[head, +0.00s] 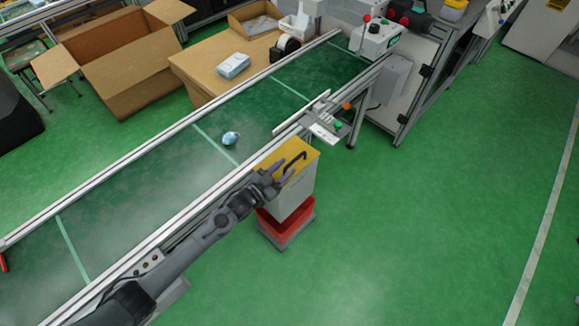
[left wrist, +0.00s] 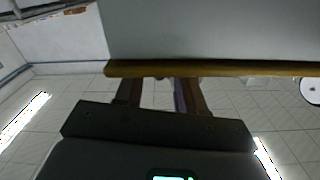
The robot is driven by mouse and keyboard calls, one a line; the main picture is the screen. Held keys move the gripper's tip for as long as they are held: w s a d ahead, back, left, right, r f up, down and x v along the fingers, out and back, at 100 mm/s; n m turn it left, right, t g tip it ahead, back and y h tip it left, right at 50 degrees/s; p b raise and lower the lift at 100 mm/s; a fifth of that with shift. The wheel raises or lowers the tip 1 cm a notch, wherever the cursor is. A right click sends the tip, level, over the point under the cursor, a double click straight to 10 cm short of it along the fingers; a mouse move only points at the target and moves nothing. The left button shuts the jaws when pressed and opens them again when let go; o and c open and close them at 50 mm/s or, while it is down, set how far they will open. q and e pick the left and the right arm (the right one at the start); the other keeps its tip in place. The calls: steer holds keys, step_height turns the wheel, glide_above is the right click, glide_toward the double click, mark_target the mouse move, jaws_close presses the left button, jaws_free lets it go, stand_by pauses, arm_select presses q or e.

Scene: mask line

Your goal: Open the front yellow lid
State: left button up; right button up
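The yellow lid (head: 270,156) covers the top of a light grey box-shaped bin (head: 292,201) beside the conveyor. A black handle (head: 294,162) stands on the lid. My left gripper (head: 281,174) is at the lid's near left part, close to the handle; I cannot tell whether it touches it. In the left wrist view the lid's yellow edge (left wrist: 225,68) crosses above my left gripper (left wrist: 160,84), with the bin's grey wall (left wrist: 200,30) beyond. The two fingers are apart with a gap between them. Their tips are hidden behind the yellow edge. My right gripper is not in view.
The bin stands on a red base (head: 284,222). A green conveyor (head: 160,185) with a metal rail runs along its left, carrying a small blue item (head: 230,138). A metal bracket (head: 322,127) juts near the bin's far side. Green floor (head: 430,220) is clear to the right.

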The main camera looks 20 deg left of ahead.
arm_select(q)
steer(key=shift+b+x, duration=0.35)
steer(key=shift+x, duration=1.1)
steer(key=shift+c, duration=0.5)
jaws_close()
